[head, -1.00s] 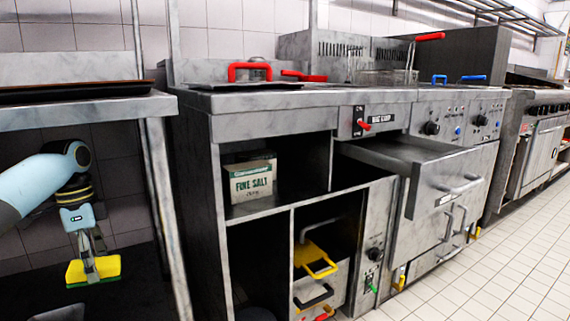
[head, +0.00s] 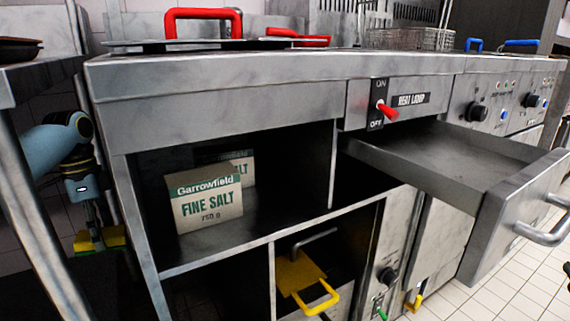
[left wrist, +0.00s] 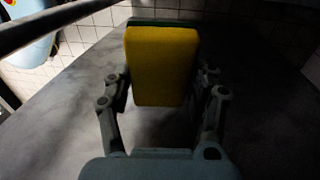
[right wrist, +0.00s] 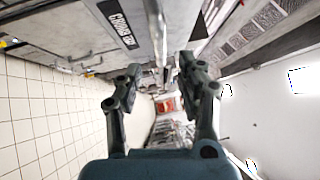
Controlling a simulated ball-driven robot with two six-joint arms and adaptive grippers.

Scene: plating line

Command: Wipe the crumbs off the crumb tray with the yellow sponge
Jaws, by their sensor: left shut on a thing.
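The left wrist view shows the sponge's yellow face (left wrist: 162,68) between the two fingers (left wrist: 163,88). The crumb tray (head: 455,161) is a steel drawer, pulled out under the counter at the right. I cannot make out crumbs on its floor. Its "CRUMB TRAY" label (right wrist: 119,22) shows in the right wrist view. There my right gripper (right wrist: 168,68) has its fingers apart, with the steel drawer front close by.
Salt boxes (head: 207,197) stand on an open shelf. A yellow-handled thing (head: 303,277) sits lower down. A red switch (head: 387,110) is above the drawer. Tiled floor (head: 505,285) is free at right.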

